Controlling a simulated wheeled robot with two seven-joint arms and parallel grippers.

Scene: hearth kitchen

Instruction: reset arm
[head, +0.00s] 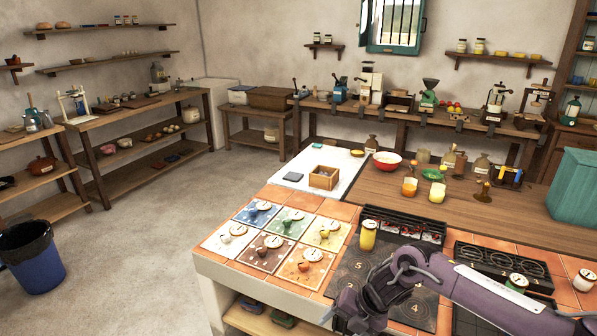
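My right arm comes in from the right edge over the tiled counter (215,268), bends above the dark numbered panel, and reaches down toward the bottom edge. Its end, with the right gripper (352,312), is low in the head view beside the counter's front. The fingers are not clear enough to show whether they are open or shut, and I see nothing held. My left arm and gripper are not in view.
Coloured square cards (260,212) with small items lie left of my arm. A yellow jar (368,236) stands close behind it. A dark rack (402,228) and a black burner unit (503,262) are nearby. The floor (150,240) at left is clear except for a bin (35,268).

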